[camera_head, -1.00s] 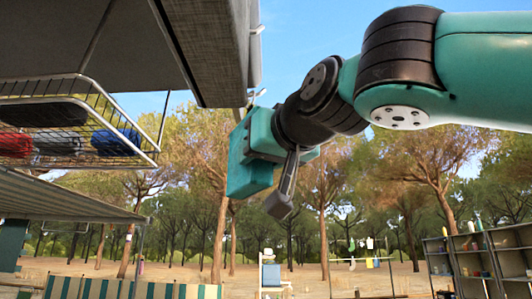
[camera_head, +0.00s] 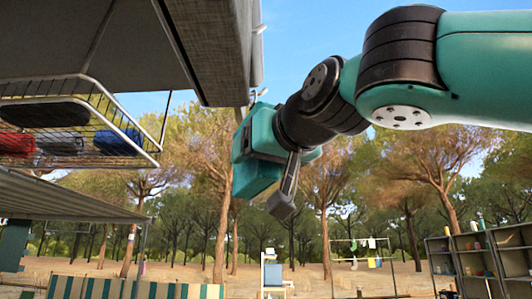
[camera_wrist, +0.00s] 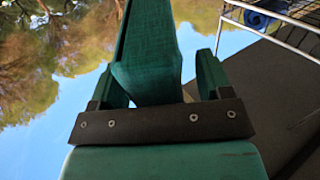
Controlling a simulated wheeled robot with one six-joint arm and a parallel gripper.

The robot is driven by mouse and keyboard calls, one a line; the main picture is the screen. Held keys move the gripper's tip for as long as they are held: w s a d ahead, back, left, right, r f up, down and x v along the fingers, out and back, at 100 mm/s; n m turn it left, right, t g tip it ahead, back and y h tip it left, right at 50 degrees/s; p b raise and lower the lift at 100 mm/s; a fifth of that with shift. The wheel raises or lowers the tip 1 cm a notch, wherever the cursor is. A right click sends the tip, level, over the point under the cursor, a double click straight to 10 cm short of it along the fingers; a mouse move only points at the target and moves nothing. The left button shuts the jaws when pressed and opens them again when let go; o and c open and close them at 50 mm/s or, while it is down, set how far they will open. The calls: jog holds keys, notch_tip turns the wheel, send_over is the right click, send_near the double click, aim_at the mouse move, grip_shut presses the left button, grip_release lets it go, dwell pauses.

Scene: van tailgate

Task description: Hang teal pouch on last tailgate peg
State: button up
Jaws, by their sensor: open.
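The teal fabric pouch (camera_wrist: 148,60) stands between the fingers of my gripper (camera_wrist: 160,85) in the wrist view. The gripper is open, with a clear gap between the pouch and the right finger. In the head view my gripper (camera_head: 262,150) and the pouch make one teal shape, and I cannot tell where one ends. That shape is just below the lower pale peg (camera_head: 261,93) at the tailgate's edge. Another peg (camera_head: 260,28) is higher on the tailgate (camera_head: 215,55). I cannot see a pouch loop, nor whether the pouch bears on a peg.
A wire basket (camera_head: 125,95) with rolled items hangs at left, close to the tailgate; its rim also shows top right in the wrist view (camera_wrist: 270,30). An awning (camera_head: 60,195) lies below it. Shelves (camera_head: 480,260) stand far off at right. Open air lies below my gripper.

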jog(key=b+v, duration=0.3)
jog(key=v, duration=1.4)
jog(key=shift+s, duration=0.2)
jog(key=w+a+f+n+g, duration=0.1)
jog(key=w+a+f+n, duration=0.15)
jog(key=f, duration=0.35)
jog(key=w+a+f+n+g, duration=0.2)
jog(key=w+a+f, duration=0.15)
jog(key=f, duration=0.35)
notch_tip(320, 180, down, 13)
jog(key=w+d+g+h+b, duration=0.1)
jog(key=w+d+g+h, duration=0.1)
jog(key=w+g, duration=0.1)
jog(key=s+d+f+m+g+h, duration=0.1)
jog(key=s+d+f+g, duration=0.2)
jog(key=f, duration=0.6)
jog(key=s+d+f+g+h, duration=0.15)
jog(key=d+f, duration=0.25)
jog(key=f, duration=0.4)
jog(key=s+d+f+m+g, duration=0.2)
jog(key=s+d+f+g, duration=0.2)
jog(key=s+f, duration=0.3)
jog(key=shift+s+f+g, duration=0.4)
jog(key=shift+f+g, duration=0.25)
